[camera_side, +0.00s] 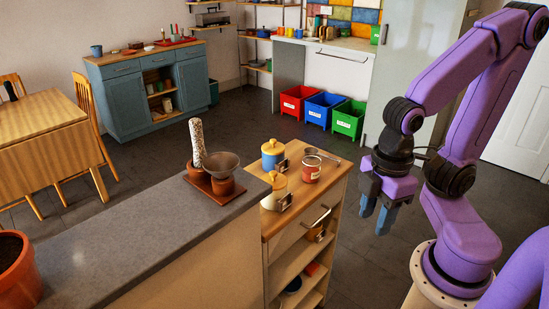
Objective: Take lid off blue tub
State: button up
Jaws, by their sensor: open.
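The blue tub (270,160) stands upright on the wooden top of a small cart, toward its back left. A yellow lid (272,146) sits on the tub. A small dark-framed tag shows at the tub's right side. My gripper (374,217) hangs in the picture to the right of the cart, fingers pointing down, apart from the tub. It is open, and nothing shows between its fingers.
On the cart top (305,205) are a cream tub with a yellow lid (275,192), a red-labelled can (312,170) and a metal strainer (323,154). A grey counter (130,250) adjoins at left, bearing a tray with a funnel (221,166).

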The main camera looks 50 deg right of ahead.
jog(key=o, duration=1)
jog(key=shift+c, duration=0.2)
jog(key=w+a+r+n, duration=0.1)
jog(key=w+a+r, duration=0.1)
jog(key=w, duration=0.4)
jog(key=w+a+r, duration=0.2)
jog(key=w+r, duration=0.1)
jog(key=w, duration=0.3)
notch_tip(320, 180, up, 5)
jog(key=n, duration=0.4)
send_over(273, 140)
notch_tip(273, 140, down, 17)
jog(key=shift+d+f, duration=0.1)
